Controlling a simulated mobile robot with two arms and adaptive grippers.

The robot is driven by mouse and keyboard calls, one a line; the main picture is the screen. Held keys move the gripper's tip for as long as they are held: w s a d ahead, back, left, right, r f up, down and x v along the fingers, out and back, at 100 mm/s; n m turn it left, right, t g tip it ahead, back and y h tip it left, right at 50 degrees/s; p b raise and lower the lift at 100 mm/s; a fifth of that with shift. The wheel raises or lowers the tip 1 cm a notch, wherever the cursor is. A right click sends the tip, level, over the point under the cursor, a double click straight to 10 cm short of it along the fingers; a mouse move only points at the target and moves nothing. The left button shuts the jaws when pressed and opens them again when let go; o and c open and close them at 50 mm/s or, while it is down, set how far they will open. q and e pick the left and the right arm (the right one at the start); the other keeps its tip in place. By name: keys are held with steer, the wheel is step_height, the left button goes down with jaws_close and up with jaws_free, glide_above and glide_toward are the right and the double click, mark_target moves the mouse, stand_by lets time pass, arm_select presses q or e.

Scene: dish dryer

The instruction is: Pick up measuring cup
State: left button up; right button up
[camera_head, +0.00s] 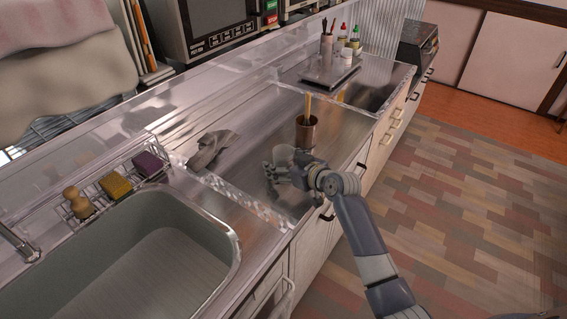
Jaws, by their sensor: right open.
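A pale cup-like shape (284,153), which may be the measuring cup, stands on the steel counter just behind my right gripper. The gripper partly hides it, and I cannot make out a handle or markings. My right gripper (273,175) is open, low over the counter in front of this shape, with its arm coming in from the lower right. I cannot tell whether the fingers touch the cup. My left gripper is not in view.
A brown container with wooden utensils (306,132) stands close behind the gripper. A grey cloth (211,148) lies to the left. A sink (150,265) and a rack with sponges (117,186) are at the lower left. Bottles (346,55) stand at the back.

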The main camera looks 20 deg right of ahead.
steer(key=c, duration=1.2)
steer(key=shift+c, duration=0.2)
steer(key=shift+r, duration=0.2)
